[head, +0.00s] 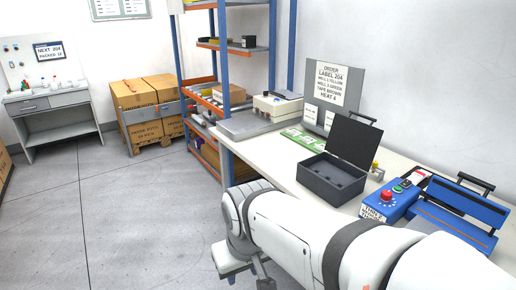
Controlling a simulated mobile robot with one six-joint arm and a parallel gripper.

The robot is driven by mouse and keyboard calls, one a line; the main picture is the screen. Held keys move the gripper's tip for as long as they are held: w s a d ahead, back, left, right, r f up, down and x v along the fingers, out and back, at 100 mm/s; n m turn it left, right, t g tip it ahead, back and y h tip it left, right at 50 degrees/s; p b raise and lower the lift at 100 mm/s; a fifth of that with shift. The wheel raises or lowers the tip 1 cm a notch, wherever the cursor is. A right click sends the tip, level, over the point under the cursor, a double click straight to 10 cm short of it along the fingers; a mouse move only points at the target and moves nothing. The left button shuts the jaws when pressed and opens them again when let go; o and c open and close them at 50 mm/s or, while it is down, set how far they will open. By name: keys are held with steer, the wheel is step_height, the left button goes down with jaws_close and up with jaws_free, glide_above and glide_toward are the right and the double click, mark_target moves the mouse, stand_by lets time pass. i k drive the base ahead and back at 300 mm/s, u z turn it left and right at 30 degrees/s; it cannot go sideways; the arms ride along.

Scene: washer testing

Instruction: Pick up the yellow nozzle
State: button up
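I cannot make out a yellow nozzle for certain. A small yellow item (375,166) stands on the bench just right of the open dark case, too small to identify, with its lower part near a small metal piece. My white arm crosses the front of the bench from the lower right. Its end, with my gripper (249,281), points down in front of the bench near the bottom edge of the view, well to the left of the yellow item. The gripper is small and partly cut off, so its opening and any contents are unclear.
The bench (270,165) holds an open dark case (331,178), a green board (304,139), an order sign (331,86) and a blue sealer (459,214) with a red-button box (388,200). Shelving (222,60) stands behind. Cartons (140,110) sit on a pallet.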

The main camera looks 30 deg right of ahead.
mark_target(375, 164)
steer(key=u, duration=0.55)
steer(key=i, duration=1.25)
steer(key=z, duration=3.25)
steer(key=i, duration=1)
steer(key=u, duration=0.1)
